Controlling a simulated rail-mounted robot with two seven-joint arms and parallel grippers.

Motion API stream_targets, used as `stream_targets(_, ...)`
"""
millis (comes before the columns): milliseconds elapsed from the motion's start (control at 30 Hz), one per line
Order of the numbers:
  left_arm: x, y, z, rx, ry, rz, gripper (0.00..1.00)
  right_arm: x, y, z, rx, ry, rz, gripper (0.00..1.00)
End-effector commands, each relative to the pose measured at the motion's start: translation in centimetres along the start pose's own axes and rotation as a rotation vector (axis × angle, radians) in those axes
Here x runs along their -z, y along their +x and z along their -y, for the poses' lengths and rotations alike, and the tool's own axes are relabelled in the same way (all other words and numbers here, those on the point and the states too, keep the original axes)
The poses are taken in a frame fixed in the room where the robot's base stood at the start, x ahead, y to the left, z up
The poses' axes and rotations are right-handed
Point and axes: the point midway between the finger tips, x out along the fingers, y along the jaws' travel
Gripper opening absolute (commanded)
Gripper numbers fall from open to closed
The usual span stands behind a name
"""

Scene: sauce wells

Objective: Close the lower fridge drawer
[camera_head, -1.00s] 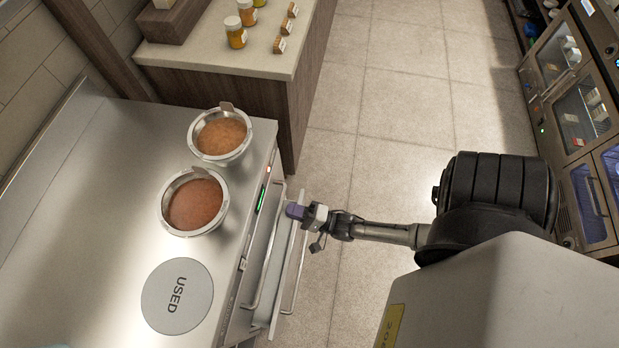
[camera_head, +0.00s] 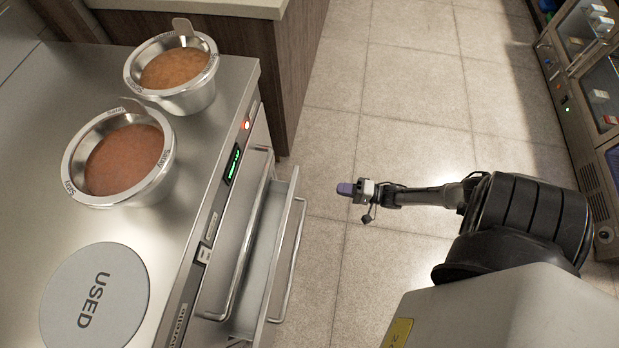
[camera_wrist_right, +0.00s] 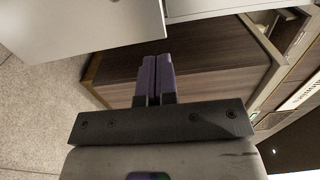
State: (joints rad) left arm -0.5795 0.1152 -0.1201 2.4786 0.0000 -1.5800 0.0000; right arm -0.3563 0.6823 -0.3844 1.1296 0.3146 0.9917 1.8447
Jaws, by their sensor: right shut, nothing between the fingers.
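The lower fridge drawer (camera_head: 265,270) stands partly pulled out of the steel counter's side, in the head view. Its long bar handle (camera_head: 295,262) runs along its outer front. The upper drawer's handle (camera_head: 241,245) is nearer the counter, and that drawer looks shut. My right gripper (camera_head: 345,189) has purple fingers, shut and empty, over the floor to the right of the drawer's far end, with a gap between. In the right wrist view the purple fingers (camera_wrist_right: 155,75) are together, and a pale panel (camera_wrist_right: 85,25) is at upper left. My left gripper is not in view.
Two steel sauce wells (camera_head: 118,155) (camera_head: 172,70) and a grey "USED" disc (camera_head: 95,295) are on the counter top (camera_head: 190,215). A wooden cabinet (camera_head: 300,60) stands beyond it. Tiled floor (camera_head: 400,100) lies open to the right, with glass-door units (camera_head: 585,90) at far right.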

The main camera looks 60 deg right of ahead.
Motion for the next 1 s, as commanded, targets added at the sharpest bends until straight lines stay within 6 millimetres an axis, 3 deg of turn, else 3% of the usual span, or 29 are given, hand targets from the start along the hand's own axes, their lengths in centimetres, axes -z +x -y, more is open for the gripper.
stream_targets(133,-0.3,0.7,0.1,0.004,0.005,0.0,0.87,0.5,0.2,-0.7,-0.005,-0.006,0.003,0.0)
stream_targets(267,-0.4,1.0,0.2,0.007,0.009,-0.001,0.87,0.5,1.7,-0.7,-0.004,-0.006,0.003,0.0)
stream_targets(700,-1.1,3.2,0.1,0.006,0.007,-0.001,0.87,0.4,9.7,-0.8,-0.003,-0.007,0.003,0.0)
stream_targets(1000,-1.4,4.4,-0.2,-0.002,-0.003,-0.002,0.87,0.4,13.0,-0.8,-0.004,-0.005,0.003,0.0)
